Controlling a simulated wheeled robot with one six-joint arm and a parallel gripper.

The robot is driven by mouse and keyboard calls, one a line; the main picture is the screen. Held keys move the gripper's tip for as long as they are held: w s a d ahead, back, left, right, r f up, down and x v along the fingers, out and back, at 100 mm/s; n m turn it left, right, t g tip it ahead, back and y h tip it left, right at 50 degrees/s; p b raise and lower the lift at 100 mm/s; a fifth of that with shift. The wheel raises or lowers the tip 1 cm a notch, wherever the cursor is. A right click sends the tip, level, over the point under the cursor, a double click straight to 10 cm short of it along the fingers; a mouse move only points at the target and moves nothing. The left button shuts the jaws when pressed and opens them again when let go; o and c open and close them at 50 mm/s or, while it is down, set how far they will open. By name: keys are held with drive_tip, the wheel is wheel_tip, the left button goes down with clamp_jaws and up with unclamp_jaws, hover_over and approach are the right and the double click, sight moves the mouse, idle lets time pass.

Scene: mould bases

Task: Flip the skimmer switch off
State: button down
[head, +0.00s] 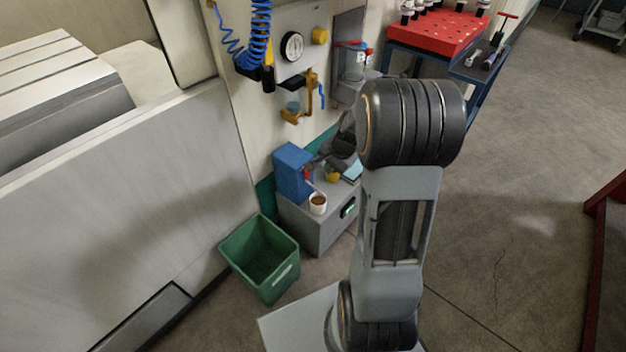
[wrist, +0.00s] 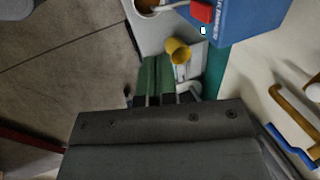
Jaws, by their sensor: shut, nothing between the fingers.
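The skimmer looks to be the blue box (head: 293,172) on the grey cabinet; it also shows at the top right of the wrist view (wrist: 245,22). A red part, likely its switch (wrist: 202,11), sits on the box's side, with a small white patch below it. It shows small in the head view (head: 307,174). My gripper (wrist: 157,60) is shut and empty, its green fingers side by side. The fingertips are apart from the red part, below and left of it in the wrist view. In the head view my arm hides part of the gripper.
A white cup of brown liquid (head: 318,203) stands before the blue box on the grey cabinet (head: 318,232). A yellow cup (wrist: 178,51) is close to my fingertips. A green bin (head: 262,258) stands on the floor beside the cabinet. Wall fittings (head: 300,105) hang above.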

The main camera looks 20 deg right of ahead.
drive_tip(key=b+x, duration=0.1)
drive_tip(key=x, duration=0.2)
drive_tip(key=w+b+x, duration=0.1)
drive_tip(key=b+x, duration=0.1)
drive_tip(key=x, duration=0.2)
drive_tip(key=b+x, duration=0.2)
drive_tip(key=x, duration=0.2)
drive_tip(key=shift+w+a+r, duration=0.2)
drive_tip(key=shift+a+r, duration=0.1)
drive_tip(key=shift+w+a+f, duration=0.1)
drive_tip(key=shift+w+a, duration=0.1)
drive_tip(key=shift+w, duration=0.25)
drive_tip(key=shift+w+a, duration=0.2)
drive_tip(key=shift+w, duration=0.3)
